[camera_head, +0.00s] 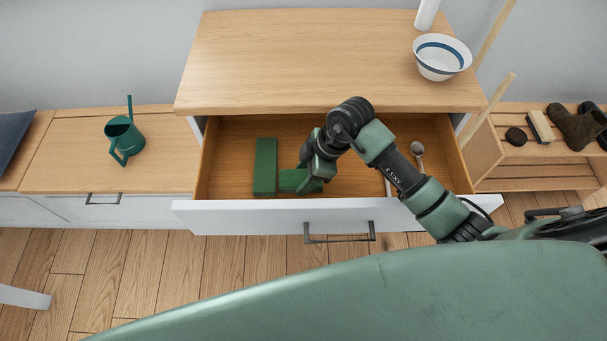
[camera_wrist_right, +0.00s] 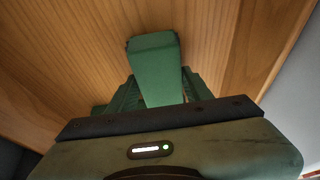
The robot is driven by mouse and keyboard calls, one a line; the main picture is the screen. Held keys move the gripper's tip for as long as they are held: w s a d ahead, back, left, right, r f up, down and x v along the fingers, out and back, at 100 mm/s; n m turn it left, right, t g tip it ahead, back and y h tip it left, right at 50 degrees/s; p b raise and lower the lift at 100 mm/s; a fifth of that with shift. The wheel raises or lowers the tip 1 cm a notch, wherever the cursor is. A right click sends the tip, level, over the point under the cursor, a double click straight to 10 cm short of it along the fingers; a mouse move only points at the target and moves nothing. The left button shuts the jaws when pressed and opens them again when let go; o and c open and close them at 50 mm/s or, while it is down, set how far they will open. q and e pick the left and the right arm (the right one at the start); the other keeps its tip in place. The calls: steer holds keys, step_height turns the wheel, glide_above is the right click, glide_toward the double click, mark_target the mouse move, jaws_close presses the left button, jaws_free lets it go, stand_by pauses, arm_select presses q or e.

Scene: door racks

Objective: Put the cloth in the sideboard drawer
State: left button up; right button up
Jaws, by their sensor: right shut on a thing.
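In the right wrist view the cloth (camera_wrist_right: 155,70) shows between the two ridged green fingers, over the wooden drawer bottom. My right gripper (camera_head: 284,181) reaches down into the drawer and is shut on the cloth. Gripper and cloth are similar greens, so their exact contact is hard to make out in the head view. Whether the cloth rests on the drawer bottom I cannot tell. My left gripper is not in view.
A spoon (camera_head: 417,152) lies in the drawer's right part, partly behind my right arm. A blue-banded white bowl (camera_head: 441,62) stands on the sideboard top (camera_head: 300,60). A green watering can (camera_head: 124,137) is on the low cabinet at left. A rack with boots (camera_head: 577,126) stands at right.

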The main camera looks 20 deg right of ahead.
steer(key=shift+f, duration=0.1)
steer(key=o, duration=1.5)
steer(key=v, duration=1.2)
steer(key=shift+p, duration=0.35)
